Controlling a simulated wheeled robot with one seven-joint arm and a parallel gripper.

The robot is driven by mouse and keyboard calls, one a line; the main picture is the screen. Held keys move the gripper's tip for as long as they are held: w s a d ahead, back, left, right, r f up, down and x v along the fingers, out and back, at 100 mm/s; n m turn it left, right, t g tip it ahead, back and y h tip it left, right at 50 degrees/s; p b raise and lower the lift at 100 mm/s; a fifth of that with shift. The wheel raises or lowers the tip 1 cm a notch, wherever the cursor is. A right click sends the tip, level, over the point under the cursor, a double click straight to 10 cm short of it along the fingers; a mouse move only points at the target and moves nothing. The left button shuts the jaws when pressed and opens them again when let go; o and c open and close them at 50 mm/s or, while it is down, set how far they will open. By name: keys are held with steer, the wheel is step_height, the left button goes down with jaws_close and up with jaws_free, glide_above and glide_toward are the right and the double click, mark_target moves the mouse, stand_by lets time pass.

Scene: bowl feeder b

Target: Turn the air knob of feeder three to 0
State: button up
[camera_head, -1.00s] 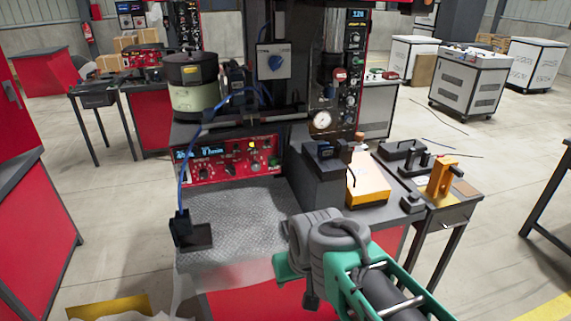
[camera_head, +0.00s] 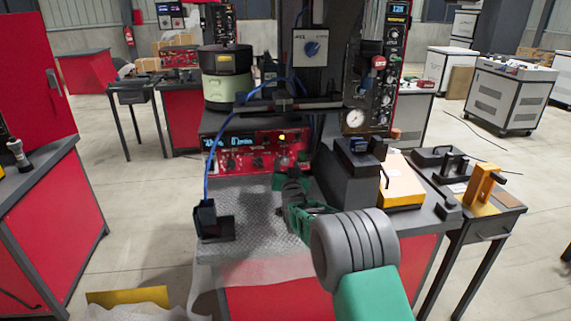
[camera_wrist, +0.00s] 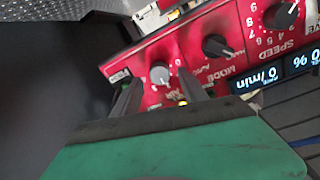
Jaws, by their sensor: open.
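The red control panel (camera_head: 240,160) of the feeder stands at the back of the bench, below the round bowl unit (camera_head: 226,75). In the wrist view the panel (camera_wrist: 197,75) appears upside down. A grey knob (camera_wrist: 160,74) there has a label reading AIR close to it. My gripper (camera_wrist: 158,82) is open, its two dark fingers pointing at the panel, one on each side of this knob. I cannot tell whether they touch it. In the head view my gripper (camera_head: 284,177) is at the panel's lower right and hides part of it. The feeder's number is not readable.
Beside the AIR knob are a black MODE knob (camera_wrist: 216,46) and a SPEED knob (camera_wrist: 281,14), with a blue-lit display (camera_wrist: 268,78). A blue cable (camera_head: 207,165) runs down left of the panel. A dark block (camera_head: 350,170) stands to the right.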

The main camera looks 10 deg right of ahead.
steer(key=shift+w, duration=0.75)
steer(key=shift+c, duration=0.3)
jaws_close()
